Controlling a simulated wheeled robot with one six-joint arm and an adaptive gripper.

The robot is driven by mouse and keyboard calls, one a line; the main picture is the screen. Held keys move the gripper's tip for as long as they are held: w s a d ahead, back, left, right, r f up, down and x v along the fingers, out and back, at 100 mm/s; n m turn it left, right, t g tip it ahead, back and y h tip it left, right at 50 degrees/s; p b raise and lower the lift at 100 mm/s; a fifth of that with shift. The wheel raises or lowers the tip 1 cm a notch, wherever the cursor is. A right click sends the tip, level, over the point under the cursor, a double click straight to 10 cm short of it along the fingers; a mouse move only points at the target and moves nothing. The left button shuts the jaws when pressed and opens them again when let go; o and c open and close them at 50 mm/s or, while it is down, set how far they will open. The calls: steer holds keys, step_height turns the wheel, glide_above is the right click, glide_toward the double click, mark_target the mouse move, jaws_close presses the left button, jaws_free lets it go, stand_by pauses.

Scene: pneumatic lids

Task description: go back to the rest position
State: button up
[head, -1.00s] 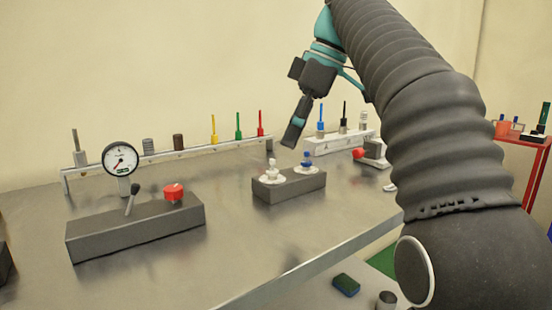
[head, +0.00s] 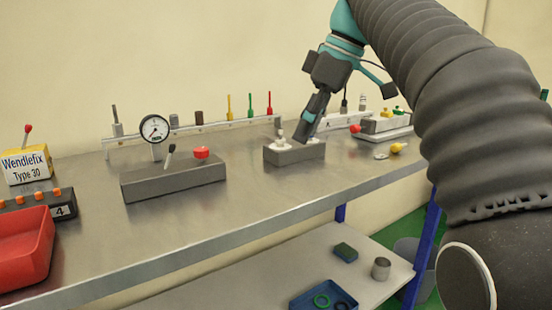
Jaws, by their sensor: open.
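My gripper (head: 312,118) is open and points down at the end of my arm. Nothing shows between its fingers, though it is seen side-on. In the picture it overlaps the small dark block (head: 294,155) with white knobbed fittings, and hides part of the right-hand fitting. I cannot tell the gap between the fingers and that fitting. The left white fitting (head: 280,138) stands free of the gripper.
A red tray (head: 24,248) and yellow box (head: 27,165) are further left. A rack of coloured tools runs behind. A lower shelf holds a blue tray (head: 325,296).

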steer(key=s+d+f+m+t+h, duration=0.1)
steer(key=s+d+f+m, duration=0.2)
steer(key=s+f, duration=0.3)
steer(key=s+d+f+m+t+h, duration=0.1)
steer(key=s+d+f+m, duration=0.2)
steer(key=f, duration=1.1)
steer(key=s+d+f+m+t+h, duration=0.2)
steer(key=s+d+f+m, duration=0.2)
steer(key=s+f+m, duration=0.4)
step_height(320, 180, down, 3)
steer(key=s, duration=0.2)
steer(key=shift+s, duration=0.3)
